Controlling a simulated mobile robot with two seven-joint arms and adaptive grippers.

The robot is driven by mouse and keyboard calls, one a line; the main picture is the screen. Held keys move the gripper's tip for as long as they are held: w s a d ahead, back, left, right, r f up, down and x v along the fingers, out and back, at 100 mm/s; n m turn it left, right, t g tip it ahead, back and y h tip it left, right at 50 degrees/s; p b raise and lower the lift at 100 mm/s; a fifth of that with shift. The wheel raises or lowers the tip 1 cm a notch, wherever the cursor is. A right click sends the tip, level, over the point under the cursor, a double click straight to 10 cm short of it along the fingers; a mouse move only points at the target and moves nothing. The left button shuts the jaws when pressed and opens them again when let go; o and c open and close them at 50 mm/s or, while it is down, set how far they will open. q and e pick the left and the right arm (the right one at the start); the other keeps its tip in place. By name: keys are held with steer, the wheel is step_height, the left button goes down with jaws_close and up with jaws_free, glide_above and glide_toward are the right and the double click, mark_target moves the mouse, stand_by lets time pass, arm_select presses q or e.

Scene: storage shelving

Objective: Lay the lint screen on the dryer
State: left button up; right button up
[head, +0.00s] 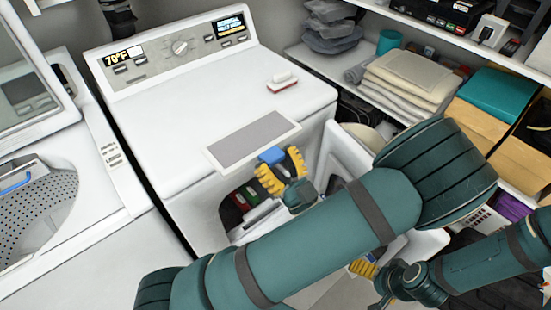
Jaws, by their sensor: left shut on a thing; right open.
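The lint screen (250,139) is a flat grey mesh panel in a white frame with a blue handle. It is over the front edge of the white dryer's top (200,95); I cannot tell whether it touches the surface. My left gripper (272,167), with yellow ridged fingers, is shut on the screen's blue handle at the near side, just in front of the dryer's edge. My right gripper (363,268) is open, lower and to the right, partly hidden behind my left arm and away from the screen.
A small red-and-white brush (282,81) lies on the dryer top towards the right. The dryer's door (338,150) is open below. A washer (60,200) stands at left. Shelves at right hold folded towels (412,78) and boxes. The dryer top's middle and left are clear.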

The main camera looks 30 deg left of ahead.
arm_select(q)
steer(key=w+a+f+b, duration=0.3)
steer(key=a+f, duration=0.2)
steer(key=a, duration=0.2)
steer(key=w+a+f+b, duration=0.3)
steer(key=a+f, duration=0.1)
steer(key=a, duration=0.3)
steer(key=shift+a+f, duration=0.4)
stand_by(0.9)
steer(key=shift+w, duration=0.1)
stand_by(0.4)
steer(key=o, duration=1.3)
steer(key=shift+o, duration=0.2)
steer(key=v, duration=1.2)
